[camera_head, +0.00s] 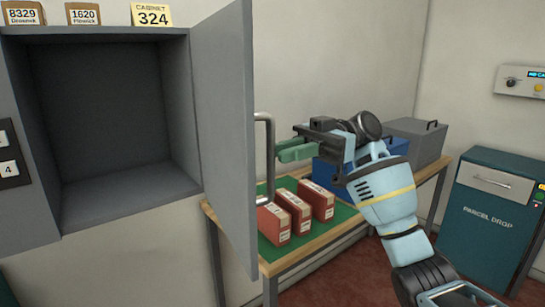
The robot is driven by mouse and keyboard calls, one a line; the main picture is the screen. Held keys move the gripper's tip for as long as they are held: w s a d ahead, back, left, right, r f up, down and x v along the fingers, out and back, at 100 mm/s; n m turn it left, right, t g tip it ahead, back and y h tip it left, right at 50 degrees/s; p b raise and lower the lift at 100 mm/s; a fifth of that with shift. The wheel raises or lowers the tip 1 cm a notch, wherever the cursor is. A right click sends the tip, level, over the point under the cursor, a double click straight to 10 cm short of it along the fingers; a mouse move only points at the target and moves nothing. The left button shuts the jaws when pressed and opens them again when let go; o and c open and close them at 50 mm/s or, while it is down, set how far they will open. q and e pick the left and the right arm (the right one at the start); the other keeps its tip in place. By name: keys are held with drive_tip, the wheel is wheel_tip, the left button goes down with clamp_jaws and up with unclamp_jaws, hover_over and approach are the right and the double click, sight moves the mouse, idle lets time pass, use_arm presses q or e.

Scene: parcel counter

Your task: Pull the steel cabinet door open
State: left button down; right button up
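The grey steel cabinet (110,190) is at the left, with its empty, dark inside in view. Its door (222,120) stands swung wide open toward me, hinged at the cabinet's right side. The door's metal bar handle (271,150) is upright on the door's outer face. My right gripper (281,149) is just right of the handle, its green fingers pointing at it. The fingers look parted and empty, with the tips seemingly just clear of the bar. My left gripper is not in view.
A table (335,236) with a green top stands below and behind my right gripper. It bears red boxes (298,210), a blue bin (324,174) and a grey box (415,142). A teal parcel drop (490,225) is at the right. Small labelled boxes (83,14) sit on the cabinet.

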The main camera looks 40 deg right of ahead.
drive_tip(key=d, duration=0.4)
drive_tip(key=shift+d, duration=0.1)
idle(0.3)
